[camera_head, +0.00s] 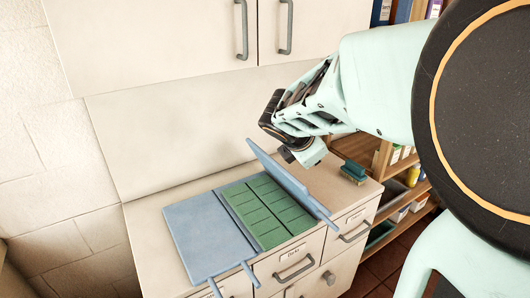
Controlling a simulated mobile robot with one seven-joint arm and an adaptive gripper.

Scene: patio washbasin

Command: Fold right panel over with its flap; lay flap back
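A blue folding board lies on the counter. Its left panel (205,235) is flat. Its right panel (290,178) stands up steeply along the right side, with a rod handle (322,212) at its front end. A green cloth (264,210) with dark lines lies flat between the two panels, on the middle of the board. My gripper (296,152) is above and behind the raised panel, close to its upper edge. I cannot tell whether they touch. The fingers are seen from the side and partly overlap, so their opening is unclear. The right panel's far side is hidden.
Rod handles (250,274) jut over the counter's front edge. A teal brush (354,172) lies on the counter (150,214) at the right. Wall cupboards (160,40) hang above. A wooden shelf (382,160) with bottles and bins stands at the right. Drawers are below.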

